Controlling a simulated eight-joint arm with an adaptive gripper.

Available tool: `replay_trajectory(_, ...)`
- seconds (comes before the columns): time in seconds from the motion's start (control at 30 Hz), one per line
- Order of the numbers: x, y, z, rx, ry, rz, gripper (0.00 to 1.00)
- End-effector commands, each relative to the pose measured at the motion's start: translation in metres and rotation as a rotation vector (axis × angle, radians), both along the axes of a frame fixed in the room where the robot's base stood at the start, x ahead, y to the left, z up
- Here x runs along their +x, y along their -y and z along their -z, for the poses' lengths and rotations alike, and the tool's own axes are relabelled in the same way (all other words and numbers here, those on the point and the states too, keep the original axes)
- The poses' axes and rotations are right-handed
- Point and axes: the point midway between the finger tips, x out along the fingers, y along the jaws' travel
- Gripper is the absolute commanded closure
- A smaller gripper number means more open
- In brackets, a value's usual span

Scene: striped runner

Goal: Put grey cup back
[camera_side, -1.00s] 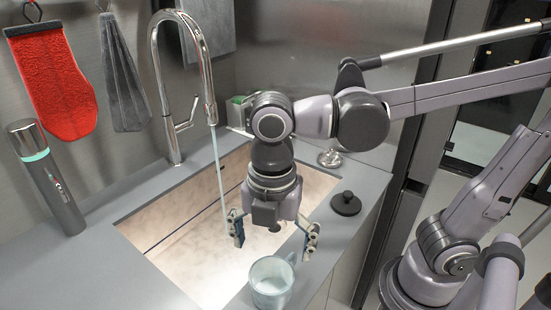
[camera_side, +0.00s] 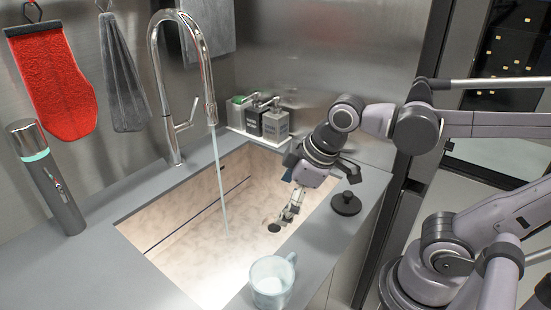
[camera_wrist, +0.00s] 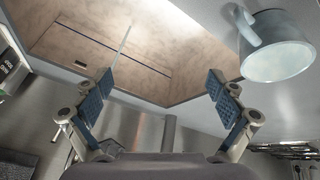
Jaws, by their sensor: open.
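The pale grey cup (camera_side: 271,283) stands upright on the counter at the sink's front edge, its handle towards the upper right in the side view. In the wrist view the cup (camera_wrist: 277,58) is at the upper right, outside my fingers. My gripper (camera_side: 288,188) is tilted over the right part of the sink, up and behind the cup, not touching it. In the wrist view my gripper (camera_wrist: 158,88) has its blue-padded fingers wide apart with nothing between them.
The sink (camera_side: 185,240) is open below, and a water stream (camera_side: 220,180) runs from the tall faucet (camera_side: 155,60). Soap dispensers (camera_side: 275,122) stand at the back corner. A black round stopper (camera_side: 346,203) lies on the right counter. A grey flask (camera_side: 47,180) stands at the left.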

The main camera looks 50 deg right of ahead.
Motion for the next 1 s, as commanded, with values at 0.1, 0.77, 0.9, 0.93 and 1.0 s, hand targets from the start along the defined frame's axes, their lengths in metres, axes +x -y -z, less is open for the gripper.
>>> replay_trajectory(0.1,0.004,0.029,0.01,0.103,0.078,0.272,0.05)
replay_trajectory(0.77,0.006,0.052,0.017,0.212,0.155,0.506,0.05)
replay_trajectory(0.9,0.006,0.052,0.017,0.212,0.155,0.505,0.05)
replay_trajectory(0.93,0.006,0.052,0.017,0.212,0.155,0.505,0.05)
replay_trajectory(1.0,0.006,0.052,0.017,0.211,0.154,0.505,0.05)
